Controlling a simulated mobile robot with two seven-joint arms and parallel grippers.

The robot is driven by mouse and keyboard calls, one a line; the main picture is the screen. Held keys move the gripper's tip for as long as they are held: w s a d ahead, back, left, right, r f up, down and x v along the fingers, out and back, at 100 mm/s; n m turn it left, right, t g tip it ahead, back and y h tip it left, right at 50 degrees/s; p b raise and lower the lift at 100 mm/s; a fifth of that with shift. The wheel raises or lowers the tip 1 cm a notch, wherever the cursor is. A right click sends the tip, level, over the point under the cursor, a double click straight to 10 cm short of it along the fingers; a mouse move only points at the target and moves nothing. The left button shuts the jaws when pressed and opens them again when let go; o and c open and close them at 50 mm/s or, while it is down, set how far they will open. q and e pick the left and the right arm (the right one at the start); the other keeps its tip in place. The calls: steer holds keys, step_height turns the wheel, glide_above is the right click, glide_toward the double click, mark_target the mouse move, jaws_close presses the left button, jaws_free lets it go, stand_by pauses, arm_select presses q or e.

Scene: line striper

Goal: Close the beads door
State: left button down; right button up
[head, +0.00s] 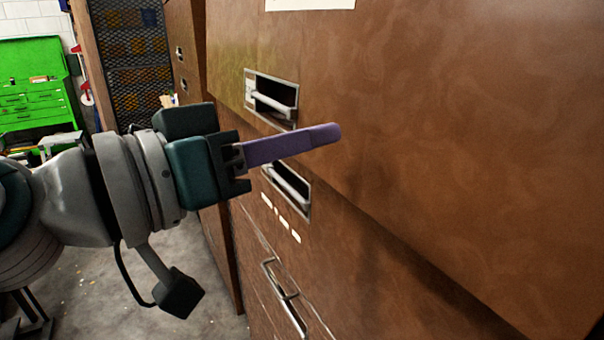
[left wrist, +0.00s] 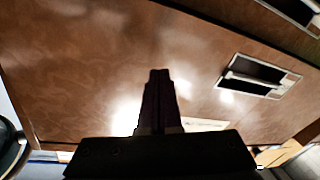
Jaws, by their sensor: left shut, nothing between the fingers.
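A large brown door panel (head: 440,110) fills the right of the head view, with a recessed metal handle (head: 273,101) near its left edge. Its lower edge stands out over the cabinet front beneath it. I cannot read any label, so I cannot tell for sure that this is the beads door. My left gripper (head: 328,135) is shut and empty, its purple fingers pointing right in front of the panel, below its handle. I cannot tell if they touch it. The left wrist view shows the dark fingers (left wrist: 158,82) against a brown panel (left wrist: 80,70) with a handle (left wrist: 259,77). My right gripper is not in view.
A second handle (head: 288,188) and a lower handle (head: 284,297) are on the brown front below. A dark mesh rack (head: 130,50) and a green tool chest (head: 35,100) stand at the back left. Bare concrete floor (head: 90,280) lies below my left arm.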

arm_select(q)
steer(key=m+g, duration=0.1)
steer(key=m, duration=0.2)
steer(key=m+g, duration=0.2)
steer(key=m, duration=0.2)
steer(key=shift+w+r+h+b, duration=0.2)
steer(key=shift+h+b, duration=0.1)
steer(key=shift+b, duration=0.1)
steer(key=a+r+m+g+y+b, duration=0.1)
steer(key=a+m+g+y+b, duration=0.4)
steer(key=a+m, duration=0.9)
steer(key=w+d+f+m+b, duration=0.1)
steer(key=w+d+f+b, duration=0.1)
steer(key=d, duration=0.4)
steer(key=w+d+f+m+b, duration=0.2)
steer(key=w+d+f, duration=0.2)
steer(key=d, duration=0.2)
steer(key=shift+f+t+y, duration=0.25)
steer(key=shift+t+y, duration=0.05)
steer(key=shift+t, duration=0.1)
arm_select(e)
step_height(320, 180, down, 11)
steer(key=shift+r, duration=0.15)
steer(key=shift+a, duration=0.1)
